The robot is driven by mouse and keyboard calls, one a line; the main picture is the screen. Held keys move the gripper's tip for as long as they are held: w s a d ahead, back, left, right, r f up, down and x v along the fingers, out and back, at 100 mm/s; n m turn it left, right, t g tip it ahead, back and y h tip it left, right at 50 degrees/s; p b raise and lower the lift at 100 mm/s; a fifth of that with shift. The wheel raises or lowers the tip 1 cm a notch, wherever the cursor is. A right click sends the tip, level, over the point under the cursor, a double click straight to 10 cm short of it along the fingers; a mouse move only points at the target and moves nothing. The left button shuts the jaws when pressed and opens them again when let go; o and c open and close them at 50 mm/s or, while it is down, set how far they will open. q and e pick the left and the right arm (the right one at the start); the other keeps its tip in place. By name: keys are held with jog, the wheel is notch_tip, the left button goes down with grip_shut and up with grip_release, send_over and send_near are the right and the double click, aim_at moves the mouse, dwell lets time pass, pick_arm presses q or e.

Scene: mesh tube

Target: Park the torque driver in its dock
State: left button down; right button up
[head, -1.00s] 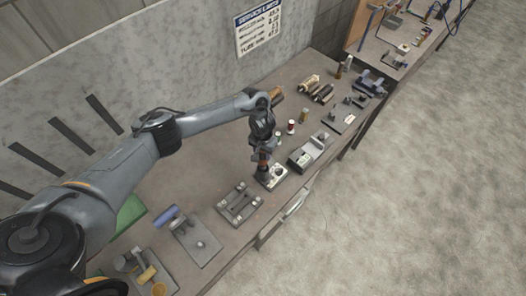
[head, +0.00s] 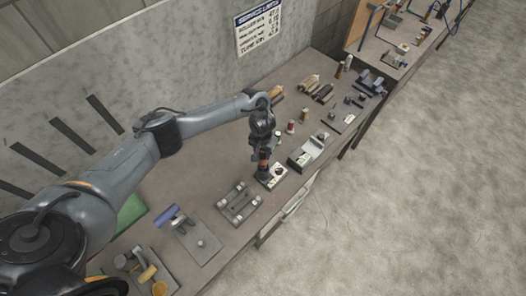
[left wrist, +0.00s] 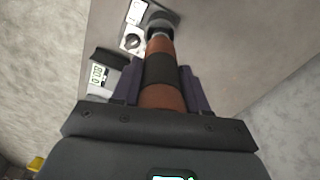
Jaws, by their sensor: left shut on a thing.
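The torque driver (left wrist: 160,72) has a brown-orange and black banded grip and a dark lower end. It also shows in the head view (head: 264,160). My left gripper (left wrist: 160,90) is shut around its grip, and the driver hangs roughly upright. Its lower end is at a small white plate (left wrist: 132,40) with a round dark fitting, which also shows in the head view (head: 277,171). I cannot tell whether the driver touches the plate, and its tip is hidden. Which fixture is the dock is not clear. My right gripper is not in view.
A device with a digital display (head: 307,153) stands just right of the white plate. A grey fixture plate with posts (head: 239,204) lies to the left. Small bottles (head: 290,127) stand behind. The bench's front edge is close by.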

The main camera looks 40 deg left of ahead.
pick_arm(q)
jog(key=shift+f+b, duration=0.7)
jog(key=shift+f, duration=0.6)
dwell(1.0)
jog(key=shift+f+b, duration=0.3)
jog(key=shift+f, duration=0.2)
dwell(0.5)
jog(key=shift+f, duration=0.4)
dwell(0.3)
jog(key=shift+f+b, duration=0.45)
jog(key=shift+b, duration=0.05)
dwell(0.3)
jog(key=shift+f, duration=0.45)
dwell(0.3)
jog(key=shift+f+b, duration=0.6)
dwell(0.5)
jog(key=c, duration=0.7)
grip_release()
jog(key=shift+o, duration=1)
